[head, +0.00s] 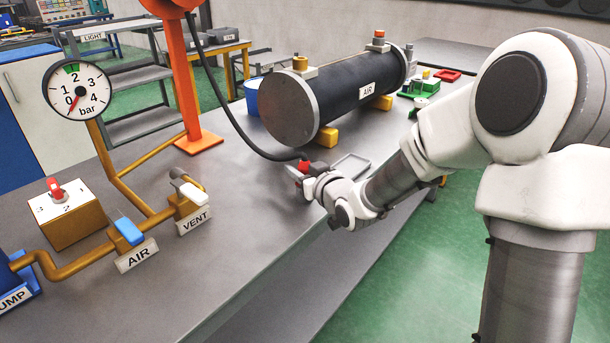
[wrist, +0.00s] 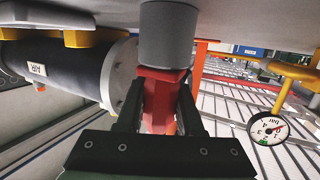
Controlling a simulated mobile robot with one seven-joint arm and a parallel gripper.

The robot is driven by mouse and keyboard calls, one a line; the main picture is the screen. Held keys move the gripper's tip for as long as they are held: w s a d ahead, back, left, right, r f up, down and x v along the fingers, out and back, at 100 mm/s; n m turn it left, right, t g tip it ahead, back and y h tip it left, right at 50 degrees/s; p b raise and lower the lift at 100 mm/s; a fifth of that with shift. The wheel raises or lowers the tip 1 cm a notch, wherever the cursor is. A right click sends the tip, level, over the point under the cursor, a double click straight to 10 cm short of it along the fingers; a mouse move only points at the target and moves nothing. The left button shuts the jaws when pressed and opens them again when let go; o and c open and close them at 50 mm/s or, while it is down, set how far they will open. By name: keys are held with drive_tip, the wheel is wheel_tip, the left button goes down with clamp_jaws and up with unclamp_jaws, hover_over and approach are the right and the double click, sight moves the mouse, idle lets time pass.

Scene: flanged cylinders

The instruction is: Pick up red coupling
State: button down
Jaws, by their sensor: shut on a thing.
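The red coupling (head: 303,167) is at the end of the black hose, near the front edge of the grey bench. My gripper (head: 312,178) is at it, low over the bench top. In the wrist view the red coupling (wrist: 160,102) lies between the two dark fingers of my gripper (wrist: 160,108), which are shut on it. A grey cylindrical piece (wrist: 166,35) meets the coupling's far end there, between it and the bench surface. The fingers hide part of the coupling's sides. Whether the coupling is clear of the grey piece cannot be told.
The dark AIR tank (head: 345,90) lies on yellow supports just behind my gripper. A shallow grey tray (head: 351,166) is close by. The black hose (head: 232,118) arcs down from the orange stand (head: 186,90). Brass pipes with valves (head: 187,200) and a gauge (head: 77,90) stand left.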

drive_tip(key=shift+r, duration=0.15)
drive_tip(key=shift+r, duration=0.35)
drive_tip(key=d+r+p, duration=0.6)
drive_tip(key=d+r, duration=0.4)
drive_tip(key=d, duration=0.1)
drive_tip(key=shift+d, duration=0.35)
drive_tip(key=shift+w+r, duration=0.1)
wheel_tip(320, 180, up, 5)
drive_tip(key=shift+f, duration=0.1)
